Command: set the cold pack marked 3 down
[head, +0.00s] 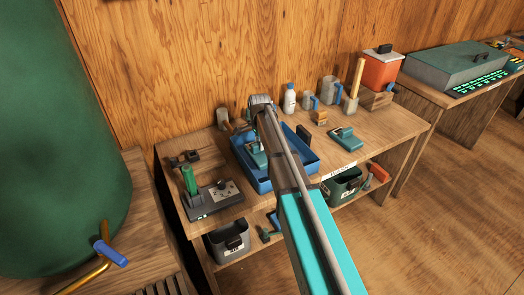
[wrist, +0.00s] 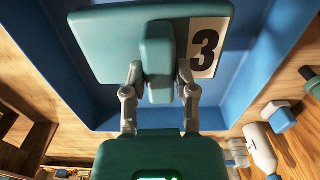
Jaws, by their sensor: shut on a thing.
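The cold pack marked 3 (wrist: 106,42) is a flat teal slab with a raised grip bar and a white label bearing a black 3. In the wrist view, my gripper (wrist: 161,78) is shut on the grip bar, one finger on each side. The pack is over the inside of a blue tray (wrist: 55,60); I cannot tell whether it touches the tray floor. In the head view, the blue tray (head: 303,171) is on the wooden bench and my arm hides part of it and most of the gripper.
Another teal block (head: 346,139) lies on the bench right of the tray. A black device with a green handle (head: 189,180) stands left. A white bottle (head: 289,100), metal mugs (head: 328,90) and a red cooler (head: 380,72) stand behind. Bins (head: 229,241) are on the lower shelf.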

